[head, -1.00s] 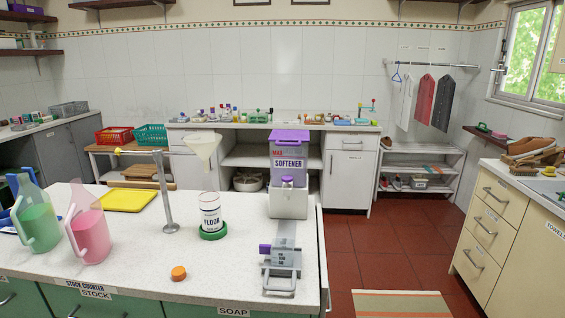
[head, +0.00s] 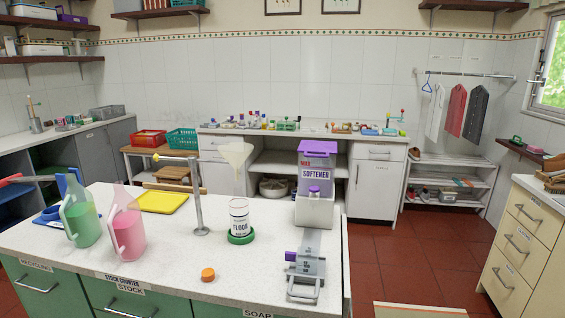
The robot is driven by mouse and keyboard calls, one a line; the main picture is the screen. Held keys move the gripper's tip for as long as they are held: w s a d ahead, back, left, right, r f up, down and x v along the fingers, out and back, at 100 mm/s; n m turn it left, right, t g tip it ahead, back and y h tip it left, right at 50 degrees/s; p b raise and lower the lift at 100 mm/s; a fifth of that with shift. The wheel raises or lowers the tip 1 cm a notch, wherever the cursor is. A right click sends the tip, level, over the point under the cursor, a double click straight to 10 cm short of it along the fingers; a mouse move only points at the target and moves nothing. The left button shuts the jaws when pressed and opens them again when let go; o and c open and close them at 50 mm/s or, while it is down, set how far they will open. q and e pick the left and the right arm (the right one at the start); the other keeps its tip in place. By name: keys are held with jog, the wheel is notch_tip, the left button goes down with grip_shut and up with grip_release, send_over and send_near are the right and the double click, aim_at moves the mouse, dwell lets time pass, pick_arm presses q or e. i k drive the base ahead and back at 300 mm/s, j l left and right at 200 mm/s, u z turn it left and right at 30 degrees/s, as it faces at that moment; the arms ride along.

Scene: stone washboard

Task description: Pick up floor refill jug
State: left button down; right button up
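Two clear jugs with handles stand upright on the left of the stock counter (head: 175,262). One jug (head: 82,222) holds green liquid and the other jug (head: 127,233) holds pink liquid. I cannot read a label on either jug, so I cannot tell which is the floor refill. A white bottle labelled FLOOR (head: 239,220) stands on a green round base mid-counter, below a pale funnel (head: 236,156) on a metal stand (head: 198,205). Neither of my grippers is in view.
A yellow tray (head: 162,202) lies behind the jugs. An orange cap (head: 208,274) lies near the front edge. A purple-lidded softener dispenser (head: 316,178) and a grey device (head: 307,268) stand at the right end. Red floor (head: 405,262) is open to the right.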

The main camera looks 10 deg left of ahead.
aim_at(79, 213)
jog(key=u, duration=1.45)
